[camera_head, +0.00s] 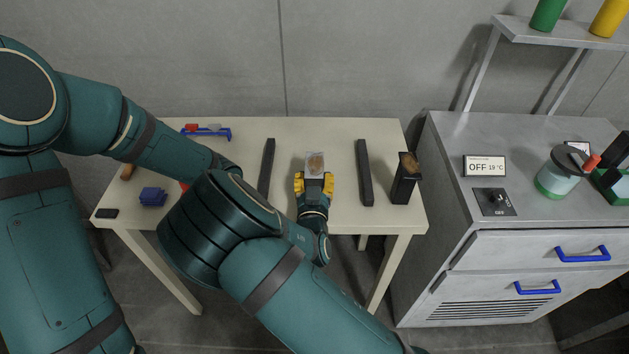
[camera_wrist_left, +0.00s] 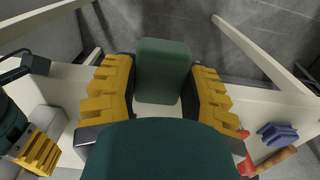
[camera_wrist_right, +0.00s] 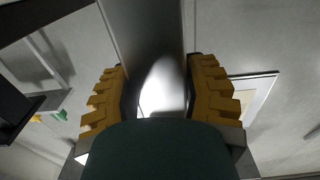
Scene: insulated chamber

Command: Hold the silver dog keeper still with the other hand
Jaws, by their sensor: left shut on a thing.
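A silver-grey piece (camera_head: 315,160) with a brownish patch, which looks like the dog keeper, is over the table's middle. My right gripper (camera_head: 315,184) has its yellow fingers either side of it. In the right wrist view the grey piece (camera_wrist_right: 148,40) stands between the fingers (camera_wrist_right: 163,95); I cannot tell whether both press on it. In the left wrist view my left gripper (camera_wrist_left: 163,85) is shut on a dark green block (camera_wrist_left: 163,70). In the head view my own arm links hide the left gripper and its block.
Two dark bars (camera_head: 267,168) (camera_head: 364,172) and a dark box (camera_head: 405,182) are on the pale table (camera_head: 340,130). A blue block (camera_head: 152,197) and a blue rack (camera_head: 207,132) are at its left. A grey cabinet (camera_head: 450,140) with drawers stands at the right. My arms crowd the table's left front.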

